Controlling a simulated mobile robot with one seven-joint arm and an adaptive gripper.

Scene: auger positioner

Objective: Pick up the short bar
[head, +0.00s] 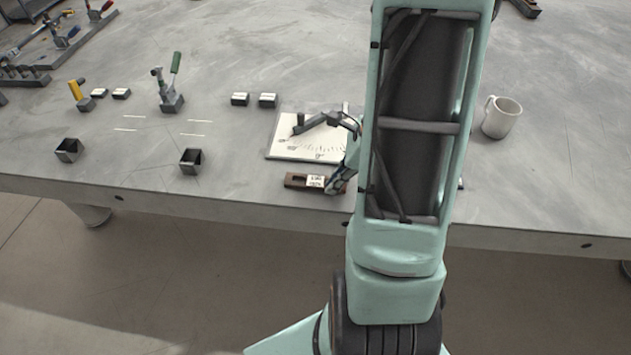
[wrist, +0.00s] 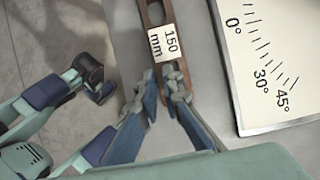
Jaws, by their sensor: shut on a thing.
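The short bar is a brown slotted bar (head: 297,181) with a white label, near the table's front edge in the head view. In the wrist view the bar (wrist: 152,12) runs up from between the fingers, and its label reads 150 mm. My gripper (wrist: 164,92) is shut on the bar near its label, one finger on each side. In the head view my gripper (head: 339,181) is at the bar's right end, partly hidden by my arm. I cannot tell whether the bar touches the table.
A white angle-scale plate (head: 300,152) with a dark arm on it lies just behind the bar; its scale (wrist: 270,60) is right of it in the wrist view. A white mug (head: 501,117) stands right. Clamps (head: 171,92), small blocks and two open dark boxes (head: 192,160) stand left.

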